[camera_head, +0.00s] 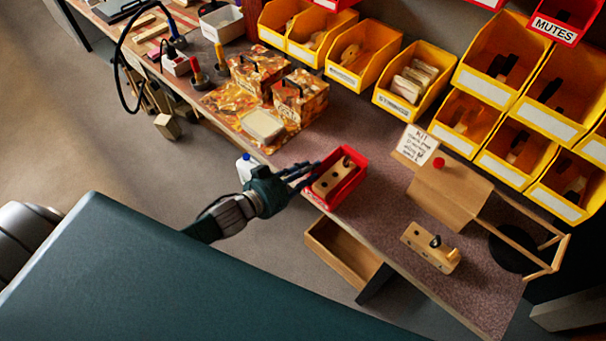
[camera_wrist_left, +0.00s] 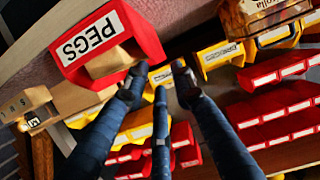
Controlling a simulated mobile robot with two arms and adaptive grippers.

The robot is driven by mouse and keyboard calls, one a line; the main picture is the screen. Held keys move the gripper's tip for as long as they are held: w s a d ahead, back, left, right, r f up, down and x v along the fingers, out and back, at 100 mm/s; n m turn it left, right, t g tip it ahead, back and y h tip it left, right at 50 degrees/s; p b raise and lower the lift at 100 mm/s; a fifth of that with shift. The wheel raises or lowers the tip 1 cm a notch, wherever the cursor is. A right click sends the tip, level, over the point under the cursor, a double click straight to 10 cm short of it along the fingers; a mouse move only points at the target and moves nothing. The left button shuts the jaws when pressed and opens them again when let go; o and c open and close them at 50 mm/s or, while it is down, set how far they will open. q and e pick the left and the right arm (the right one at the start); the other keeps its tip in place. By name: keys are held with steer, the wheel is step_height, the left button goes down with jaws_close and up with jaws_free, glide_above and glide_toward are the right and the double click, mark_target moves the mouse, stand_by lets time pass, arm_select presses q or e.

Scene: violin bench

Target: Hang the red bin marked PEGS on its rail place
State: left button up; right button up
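The red bin marked PEGS (camera_head: 344,189) sits at the front edge of the bench, with a light wooden block inside. In the left wrist view the bin (camera_wrist_left: 137,22) fills the upper left, its white PEGS label facing the camera. My left gripper (camera_head: 312,172) is at the bin's left side. In the left wrist view its dark fingers (camera_wrist_left: 158,85) are spread apart beside the bin's rim, with nothing visible held between them. Whether a finger touches the bin cannot be told. My right gripper is not in view.
Yellow bins (camera_head: 362,54) line the back, with red bins such as MUTES (camera_head: 556,29) above. Patterned boxes (camera_head: 301,97) stand left of the bin. A wooden kit stand (camera_head: 450,194) and a drilled wooden block (camera_head: 431,247) are to the right. An open drawer (camera_head: 343,250) juts out below.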

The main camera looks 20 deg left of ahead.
mark_target(323, 162)
arm_select(q)
steer(key=shift+b+x, duration=1.8)
steer(key=shift+x, duration=1.5)
jaws_close()
steer(key=shift+r+p, duration=0.3)
steer(key=shift+r, duration=0.05)
steer(key=shift+r+p, duration=1.3)
steer(key=shift+p, duration=0.15)
